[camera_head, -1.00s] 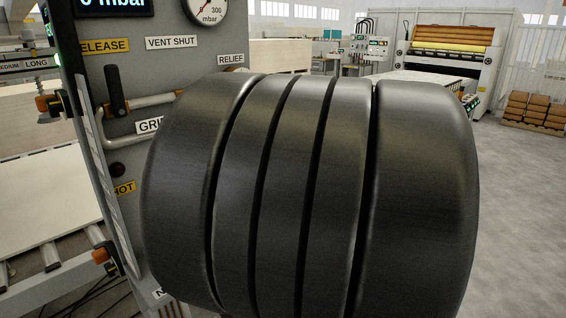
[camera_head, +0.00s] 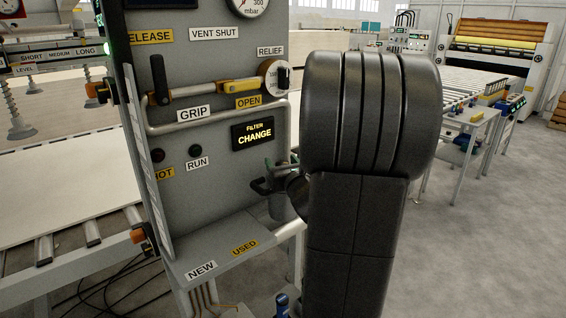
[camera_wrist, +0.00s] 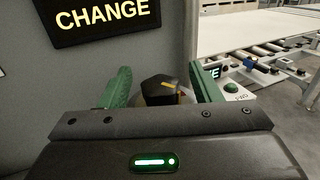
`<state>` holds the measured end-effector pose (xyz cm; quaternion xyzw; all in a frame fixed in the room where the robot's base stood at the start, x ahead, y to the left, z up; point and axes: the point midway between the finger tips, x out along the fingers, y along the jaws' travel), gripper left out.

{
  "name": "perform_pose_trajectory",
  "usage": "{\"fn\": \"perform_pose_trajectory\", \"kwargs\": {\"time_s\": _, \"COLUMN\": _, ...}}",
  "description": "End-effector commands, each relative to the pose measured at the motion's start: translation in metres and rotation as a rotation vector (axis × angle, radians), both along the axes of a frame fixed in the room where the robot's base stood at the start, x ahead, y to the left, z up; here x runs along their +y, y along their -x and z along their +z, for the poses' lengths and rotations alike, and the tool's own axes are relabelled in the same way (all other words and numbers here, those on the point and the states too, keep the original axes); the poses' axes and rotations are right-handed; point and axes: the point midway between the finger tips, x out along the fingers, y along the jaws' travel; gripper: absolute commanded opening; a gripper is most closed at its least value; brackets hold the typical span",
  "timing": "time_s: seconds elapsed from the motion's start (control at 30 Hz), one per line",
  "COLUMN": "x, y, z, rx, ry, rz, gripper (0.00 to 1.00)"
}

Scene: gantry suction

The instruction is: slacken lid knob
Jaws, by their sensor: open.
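In the head view my gripper (camera_head: 268,184) is partly hidden behind my arm, low beside the grey panel (camera_head: 222,150).
The filter display (camera_head: 253,134) reads CHANGE. A ledge labelled NEW and USED (camera_head: 222,258) juts out below. A roller table (camera_head: 60,195) stands left; floor at right is open.

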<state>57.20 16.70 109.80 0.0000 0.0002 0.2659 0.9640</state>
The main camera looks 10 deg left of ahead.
Motion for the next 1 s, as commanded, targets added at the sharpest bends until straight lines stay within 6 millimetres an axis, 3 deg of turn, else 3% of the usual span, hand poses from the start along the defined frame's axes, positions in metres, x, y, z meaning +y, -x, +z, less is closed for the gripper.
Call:
{"fn": "perform_pose_trajectory", "kwargs": {"time_s": 0.27, "x": 0.0007, "y": -0.0014, "z": -0.0001, "rx": 0.0, "ry": 0.0, "rz": -0.001, "gripper": 0.57}}
{"fn": "perform_pose_trajectory", "kwargs": {"time_s": 0.5, "x": 0.0006, "y": -0.0013, "z": 0.0, "rx": 0.0, "ry": 0.0, "rz": -0.001, "gripper": 0.14}}
{"fn": "perform_pose_trajectory", "kwargs": {"time_s": 0.53, "x": 0.0006, "y": -0.0013, "z": 0.0, "rx": 0.0, "ry": 0.0, "rz": 0.0, "gripper": 0.13}}
{"fn": "perform_pose_trajectory", "kwargs": {"time_s": 1.0, "x": -0.0001, "y": -0.0018, "z": 0.0027, "rx": 0.0, "ry": 0.001, "rz": 0.126, "gripper": 0.13}}
